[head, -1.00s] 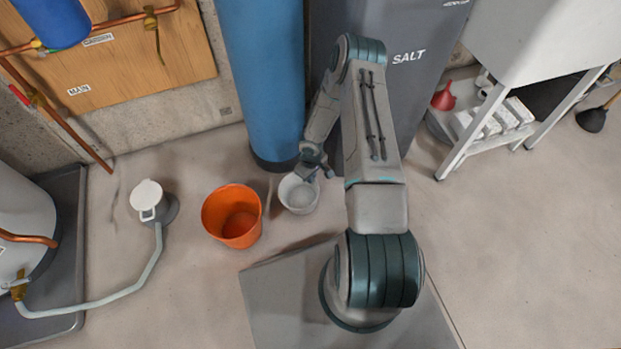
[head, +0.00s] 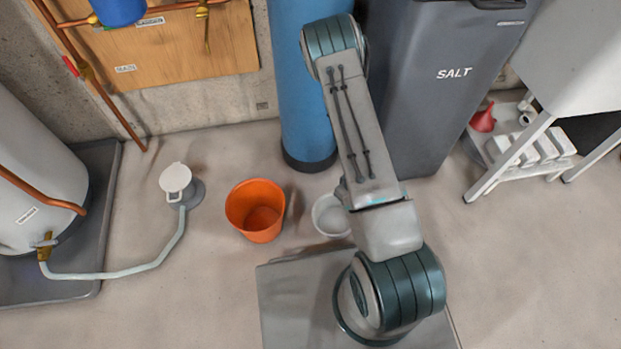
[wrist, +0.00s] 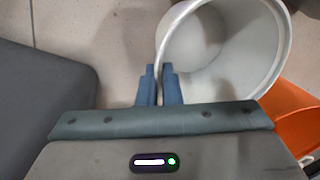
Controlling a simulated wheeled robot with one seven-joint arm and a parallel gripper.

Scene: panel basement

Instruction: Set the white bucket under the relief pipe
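The white bucket (head: 328,217) stands upright on the floor, just right of the orange bucket. My arm covers its right side in the head view. In the wrist view the white bucket (wrist: 222,45) is close up, with its open mouth showing. My gripper (wrist: 160,72) has its fingers close together at the bucket's near rim, with the wall between them. The head view hides my gripper behind my arm. A bent copper pipe (head: 40,191) runs down the white tank (head: 35,150) at far left, its lower end near the tank's side; I take it for the relief pipe.
The tank sits in a grey tray (head: 95,200). A blue cylinder (head: 308,100) and salt bin (head: 440,110) stand behind.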

